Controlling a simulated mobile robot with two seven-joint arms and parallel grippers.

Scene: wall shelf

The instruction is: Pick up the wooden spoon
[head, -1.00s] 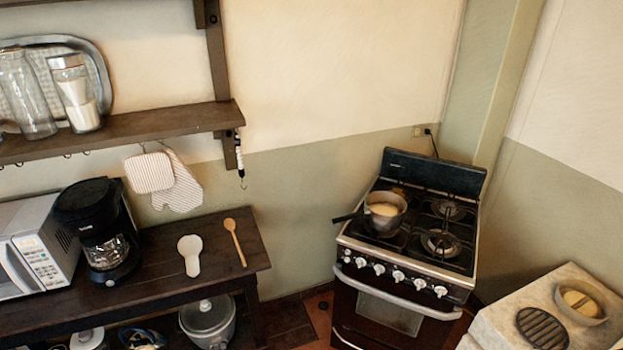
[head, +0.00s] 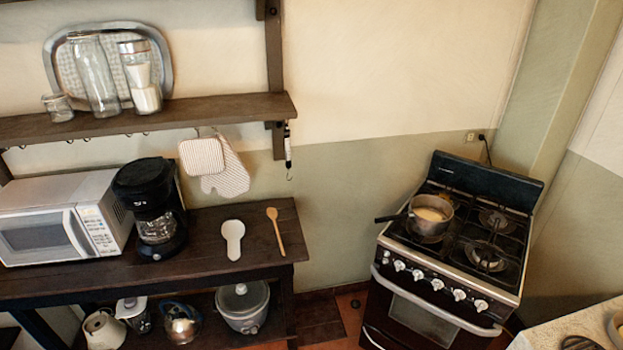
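The wooden spoon (head: 276,231) lies on the dark wooden table (head: 215,269), near its right end. Its bowl points toward the wall and its handle toward the front edge. A white spoon rest (head: 233,239) lies just left of it, apart from it. Neither of my grippers shows in the head view.
A black coffee maker (head: 152,208) and a microwave (head: 62,218) stand on the table's left. A wall shelf (head: 150,116) with glass jars hangs above. A stove (head: 446,250) with a pot (head: 430,215) stands to the right. Floor shows between table and stove.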

